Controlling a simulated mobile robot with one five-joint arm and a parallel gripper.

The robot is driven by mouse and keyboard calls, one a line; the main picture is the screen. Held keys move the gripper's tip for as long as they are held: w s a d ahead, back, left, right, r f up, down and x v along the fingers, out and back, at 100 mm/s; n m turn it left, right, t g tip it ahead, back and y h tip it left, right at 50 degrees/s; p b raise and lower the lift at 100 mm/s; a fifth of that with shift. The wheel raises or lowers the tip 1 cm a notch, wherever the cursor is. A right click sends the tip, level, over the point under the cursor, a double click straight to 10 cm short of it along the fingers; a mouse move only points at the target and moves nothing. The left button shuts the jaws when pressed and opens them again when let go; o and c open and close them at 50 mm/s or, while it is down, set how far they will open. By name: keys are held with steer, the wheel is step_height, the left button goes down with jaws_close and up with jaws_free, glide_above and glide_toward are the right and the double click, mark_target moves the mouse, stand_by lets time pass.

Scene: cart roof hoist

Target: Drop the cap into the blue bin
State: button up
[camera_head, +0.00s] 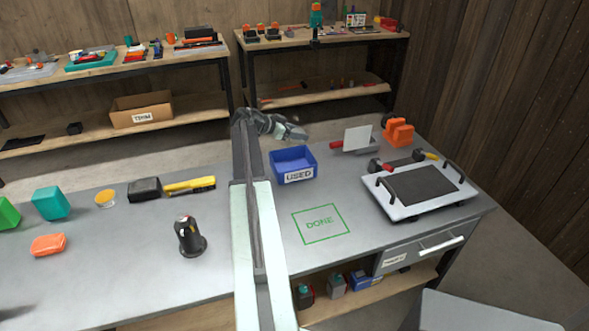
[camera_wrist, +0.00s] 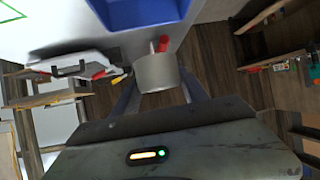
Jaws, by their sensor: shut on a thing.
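The blue bin (camera_head: 293,178), labelled "USED", stands on the grey workbench. Its blue side also shows at the top of the wrist view (camera_wrist: 140,14). My gripper (camera_head: 292,132) is above and just behind the bin in the head view. In the wrist view, my gripper (camera_wrist: 160,88) is shut on a pale grey, round cap (camera_wrist: 156,73), which is apart from the bin. The cap cannot be made out in the head view. The inside of the bin shows only partly.
A green "DONE" outline (camera_head: 320,223) marks bare bench in front of the bin. A dark bottle-like object (camera_head: 189,237) stands left of my arm.

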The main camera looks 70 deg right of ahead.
mark_target(297, 143)
step_height(297, 143, down, 5)
steer(key=b, duration=0.4)
steer(key=o, duration=1.4)
steer(key=p+v, duration=0.3)
steer(key=v, duration=0.5)
steer(key=shift+f, duration=0.1)
